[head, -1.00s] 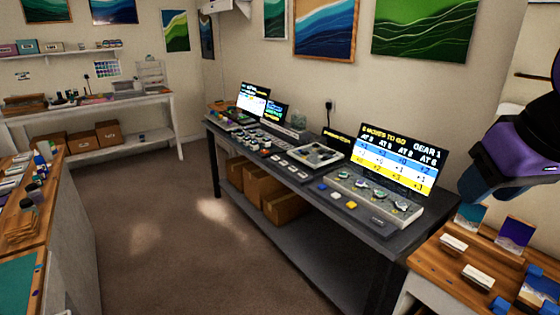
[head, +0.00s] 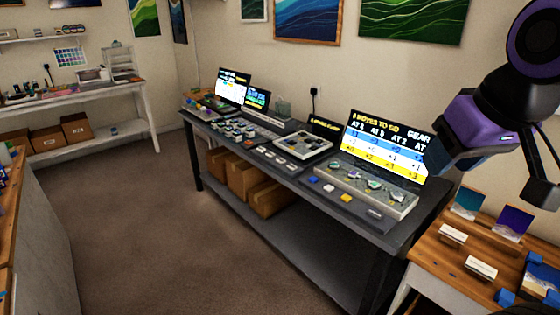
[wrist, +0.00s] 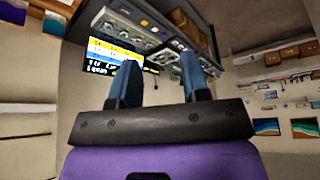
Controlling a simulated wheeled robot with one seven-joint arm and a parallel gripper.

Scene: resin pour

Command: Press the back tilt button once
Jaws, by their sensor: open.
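A dark workbench (head: 300,245) runs along the wall and carries the control gear. A white square frame device (head: 303,145) stands at its middle, with several small pale buttons (head: 277,160) in a row in front of it. Blue (head: 313,180), white (head: 329,188) and yellow (head: 346,198) buttons lie nearer the right end, before a grey panel with dials (head: 368,190). I cannot tell which button is the back tilt one; labels are too small. My gripper (wrist: 160,80) is open and empty, its two blue fingers apart. In the head view it hangs at upper right, away from the buttons.
A lit screen (head: 385,147) showing rows of numbers stands behind the dial panel, partly covered by my arm. A wooden table (head: 450,268) with cards and small pictures adjoins at right. Cardboard boxes (head: 268,198) sit on the bench's lower shelf. The floor in front is clear.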

